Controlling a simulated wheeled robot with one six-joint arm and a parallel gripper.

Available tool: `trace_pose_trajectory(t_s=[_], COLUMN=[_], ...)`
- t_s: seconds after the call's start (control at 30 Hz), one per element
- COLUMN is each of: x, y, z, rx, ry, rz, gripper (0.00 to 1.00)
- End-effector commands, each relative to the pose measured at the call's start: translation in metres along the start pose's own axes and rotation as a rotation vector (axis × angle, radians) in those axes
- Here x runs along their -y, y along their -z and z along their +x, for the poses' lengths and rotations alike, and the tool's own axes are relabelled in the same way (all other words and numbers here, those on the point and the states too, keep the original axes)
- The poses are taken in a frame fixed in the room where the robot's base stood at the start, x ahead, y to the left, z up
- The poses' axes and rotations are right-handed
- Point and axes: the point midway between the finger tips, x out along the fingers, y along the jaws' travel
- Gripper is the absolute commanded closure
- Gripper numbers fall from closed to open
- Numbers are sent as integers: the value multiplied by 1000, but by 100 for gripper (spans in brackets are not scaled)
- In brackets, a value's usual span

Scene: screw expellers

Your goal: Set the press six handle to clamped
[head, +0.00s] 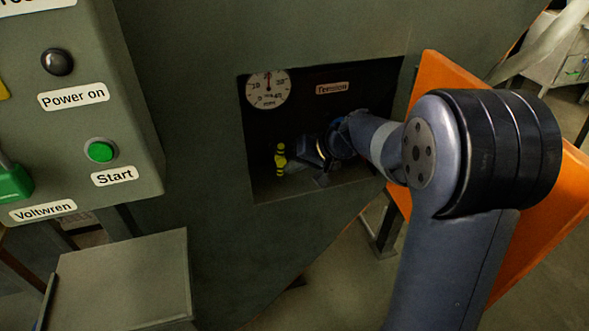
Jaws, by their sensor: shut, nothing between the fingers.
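A yellow handle (281,158) sits inside a dark recess in the green-grey machine body, low and left of the recess middle. It stands roughly upright; its exact setting is too small to tell. My arm reaches into the recess from the right. My gripper (292,165) is at the handle's right side, touching it or very close; I cannot tell which. The fingers are small and dark, and look shut with nothing between them. A round white gauge (268,89) is above the handle, and a red-lettered label (332,88) that seems to read "Tension" is at the upper right.
An orange door panel (430,75) stands open right of the recess, behind my arm. A control box (125,135) with a green start button (100,151) juts out at the left. A grey box top (125,275) is below it.

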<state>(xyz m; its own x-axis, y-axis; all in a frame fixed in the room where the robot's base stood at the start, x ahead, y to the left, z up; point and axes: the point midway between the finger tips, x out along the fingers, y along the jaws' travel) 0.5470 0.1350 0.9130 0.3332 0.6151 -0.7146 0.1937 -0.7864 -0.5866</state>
Motion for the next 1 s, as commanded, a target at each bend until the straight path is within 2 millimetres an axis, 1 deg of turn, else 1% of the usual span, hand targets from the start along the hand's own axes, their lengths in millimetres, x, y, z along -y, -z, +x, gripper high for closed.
trace_pose_trajectory(t_s=[0.17,0.37,0.7,1.0], x=[-4,-6,-4,2], y=[-3,-6,-10,-11], z=[6,11,18,19], rx=[2,5,17,17], ry=[54,161,427,419], rz=[30,91,239,234], gripper=[100,100,100,100])
